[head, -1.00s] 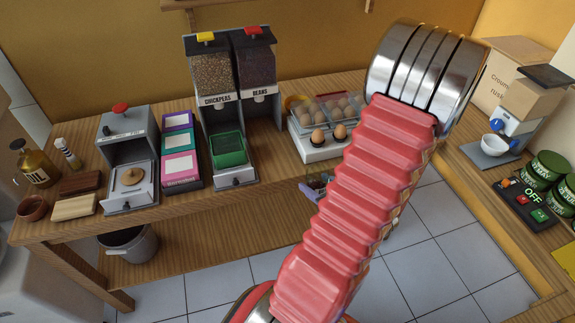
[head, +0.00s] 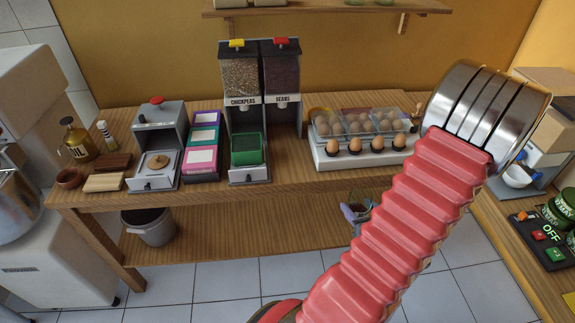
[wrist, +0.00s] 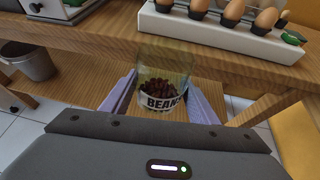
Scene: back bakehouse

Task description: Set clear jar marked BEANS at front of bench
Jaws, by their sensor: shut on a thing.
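The clear jar marked BEANS (wrist: 162,102) is between the two lilac fingers of my gripper (wrist: 161,82) in the wrist view. My gripper is shut on it. The jar holds dark brown beans low down and has a white label with black letters. In the head view only a bit of a lilac finger (head: 349,213) and dark beans show beside my red arm, below the bench's front edge; my arm hides the rest. The wooden bench (head: 290,183) runs behind, with a bare front strip of its top showing.
On the bench stand a twin dispenser (head: 264,112) marked CHICKPEAS and BEANS, a white egg stand (head: 330,161), coloured boxes (head: 201,160) and a grey press (head: 160,140). A metal bucket (head: 149,229) is on the lower shelf.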

